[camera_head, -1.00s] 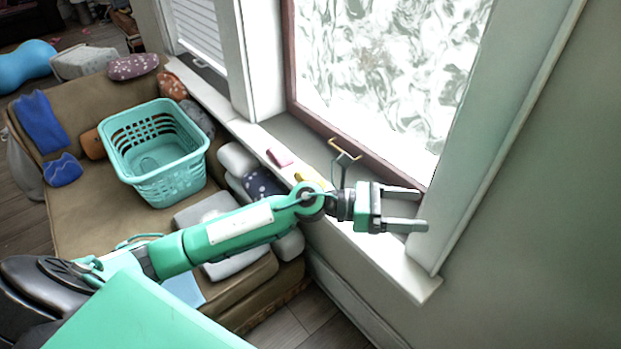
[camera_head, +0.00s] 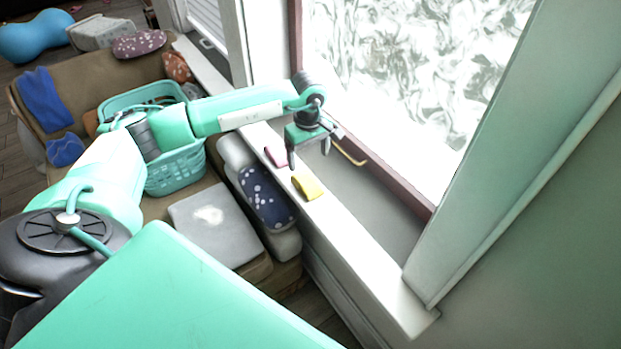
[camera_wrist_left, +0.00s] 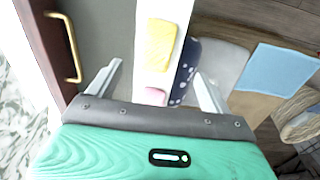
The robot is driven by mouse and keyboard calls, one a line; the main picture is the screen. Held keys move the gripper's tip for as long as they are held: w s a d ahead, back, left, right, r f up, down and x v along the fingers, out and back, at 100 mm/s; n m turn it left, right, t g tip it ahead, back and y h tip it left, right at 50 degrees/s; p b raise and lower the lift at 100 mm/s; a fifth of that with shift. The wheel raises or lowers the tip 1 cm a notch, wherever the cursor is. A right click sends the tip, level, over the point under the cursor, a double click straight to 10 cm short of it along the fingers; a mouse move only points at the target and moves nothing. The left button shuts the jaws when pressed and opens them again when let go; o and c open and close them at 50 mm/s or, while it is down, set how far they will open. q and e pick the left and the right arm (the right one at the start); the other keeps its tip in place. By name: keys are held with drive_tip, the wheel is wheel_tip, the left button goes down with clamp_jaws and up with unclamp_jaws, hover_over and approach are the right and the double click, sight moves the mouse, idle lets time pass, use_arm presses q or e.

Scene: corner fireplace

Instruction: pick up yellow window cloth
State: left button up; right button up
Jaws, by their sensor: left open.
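The yellow window cloth (camera_head: 308,186) lies folded on the white window sill (camera_head: 352,243). In the left wrist view the cloth (camera_wrist_left: 161,44) lies ahead of the fingers, between their lines. My left gripper (camera_head: 308,158) is open and empty, pointing down above the sill just behind the cloth and apart from it. In the left wrist view its two fingers (camera_wrist_left: 155,88) are spread wide. A pink cloth (camera_head: 276,156) lies on the sill beside the gripper; it also shows between the fingers in the left wrist view (camera_wrist_left: 153,97). My right gripper is not in view.
The window frame with a brass handle (camera_head: 350,155) stands close beside the gripper. A sofa with a spotted blue cushion (camera_head: 266,197), a grey cushion (camera_head: 215,222) and a teal basket (camera_head: 176,170) lies left of the sill. The sill's near part is clear.

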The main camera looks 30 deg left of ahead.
use_arm(q)
hover_over(310, 183)
wheel_tip(310, 183, down, 6)
drive_tip(key=shift+a+f, duration=0.1)
wheel_tip(310, 183, down, 5)
drive_tip(key=shift+r+p, duration=0.15)
drive_tip(key=shift+p, duration=0.7)
drive_tip(key=shift+f, duration=0.5)
drive_tip(key=shift+c, duration=1.3)
drive_tip(key=c, duration=0.7)
drive_tip(key=shift+c, duration=0.5)
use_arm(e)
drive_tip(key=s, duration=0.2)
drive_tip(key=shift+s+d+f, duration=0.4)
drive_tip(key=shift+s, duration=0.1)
use_arm(q)
drive_tip(key=shift+r, duration=0.1)
